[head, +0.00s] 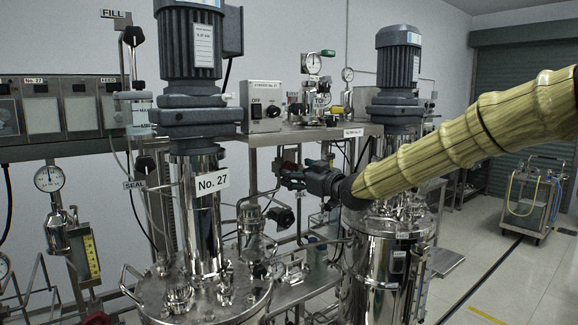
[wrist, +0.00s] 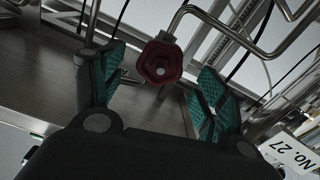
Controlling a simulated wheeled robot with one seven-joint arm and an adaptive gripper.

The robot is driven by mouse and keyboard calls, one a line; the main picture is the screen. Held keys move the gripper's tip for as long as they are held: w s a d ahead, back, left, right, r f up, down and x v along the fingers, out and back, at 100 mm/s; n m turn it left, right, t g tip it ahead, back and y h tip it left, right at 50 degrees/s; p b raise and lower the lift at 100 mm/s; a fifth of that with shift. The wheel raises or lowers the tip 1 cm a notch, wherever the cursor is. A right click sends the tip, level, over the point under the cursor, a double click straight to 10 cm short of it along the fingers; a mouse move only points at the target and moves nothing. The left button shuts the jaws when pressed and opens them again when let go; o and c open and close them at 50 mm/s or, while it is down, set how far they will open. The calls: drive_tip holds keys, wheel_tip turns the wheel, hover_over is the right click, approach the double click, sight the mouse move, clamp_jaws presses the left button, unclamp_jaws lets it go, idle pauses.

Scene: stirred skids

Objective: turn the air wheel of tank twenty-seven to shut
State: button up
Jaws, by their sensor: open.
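Tank twenty-seven (head: 205,300) is the shiny steel vessel at lower left in the head view, with a "No. 27" label on its neck. The label (wrist: 292,155) also shows at the lower right in the wrist view. A dark red wheel (wrist: 160,66) on a bent steel pipe sits between my finger pads in the wrist view. No tag naming it is readable. My gripper (head: 284,178) is behind and right of the tank neck in the head view. Its green-padded fingers (wrist: 162,75) are open, one on each side of the wheel, with gaps visible. Depth to the wheel is unclear.
A second motor-topped tank (head: 385,265) stands under my arm. A steel bench (head: 330,133) with gauges and a control box (head: 263,106) lies behind. Thin bent pipes crowd the gripper. A trolley (head: 532,200) stands on open floor at right.

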sight(291, 170)
drive_tip(key=shift+p+x, duration=0.8)
drive_tip(key=shift+x, duration=1.55)
drive_tip(key=c, duration=1)
